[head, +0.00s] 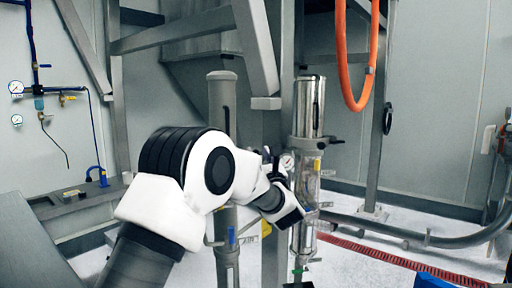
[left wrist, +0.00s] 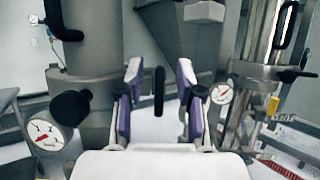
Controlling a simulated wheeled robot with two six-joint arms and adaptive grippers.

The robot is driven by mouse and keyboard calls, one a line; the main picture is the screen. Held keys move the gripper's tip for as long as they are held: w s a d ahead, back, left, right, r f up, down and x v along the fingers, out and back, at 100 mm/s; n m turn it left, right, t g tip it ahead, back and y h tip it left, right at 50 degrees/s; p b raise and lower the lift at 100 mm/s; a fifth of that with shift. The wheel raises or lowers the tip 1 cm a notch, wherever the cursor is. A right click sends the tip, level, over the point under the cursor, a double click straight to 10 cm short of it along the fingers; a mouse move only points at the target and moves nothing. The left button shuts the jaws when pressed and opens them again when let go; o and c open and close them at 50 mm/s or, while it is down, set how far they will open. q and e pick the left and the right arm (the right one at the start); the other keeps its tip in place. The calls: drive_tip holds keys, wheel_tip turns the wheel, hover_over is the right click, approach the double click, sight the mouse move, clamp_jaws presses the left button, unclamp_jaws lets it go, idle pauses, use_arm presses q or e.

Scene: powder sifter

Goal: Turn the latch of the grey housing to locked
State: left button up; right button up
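My left gripper (left wrist: 160,72) is open in the left wrist view, its two purple-lined fingers well apart. It also shows in the head view (head: 288,202), small and partly hidden by its own wrist. A black upright bar (left wrist: 159,92), which looks like the latch handle, shows in the gap between the fingers; I cannot tell whether it is at fingertip depth. Nothing is visibly gripped. A large grey cylindrical housing (left wrist: 97,58) stands just left of the bar; whether the bar is joined to it is unclear. My right gripper is not in view.
A gauge (left wrist: 45,135) and black knob (left wrist: 70,107) sit close left of the fingers, another gauge (left wrist: 221,94) close right. A shiny metal cylinder (head: 310,106) stands right of the gripper. An orange hose (head: 342,50) hangs above right.

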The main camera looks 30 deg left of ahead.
use_arm(q)
drive_tip(key=shift+w+a+r+g, duration=0.2)
drive_tip(key=shift+w+a+g, duration=0.1)
drive_tip(key=shift+w+a, duration=0.65)
drive_tip(key=shift+s+d+r, duration=0.1)
drive_tip(key=shift+s+r, duration=0.1)
drive_tip(key=shift+c, duration=0.3)
drive_tip(key=shift+f, duration=0.1)
clamp_jaws()
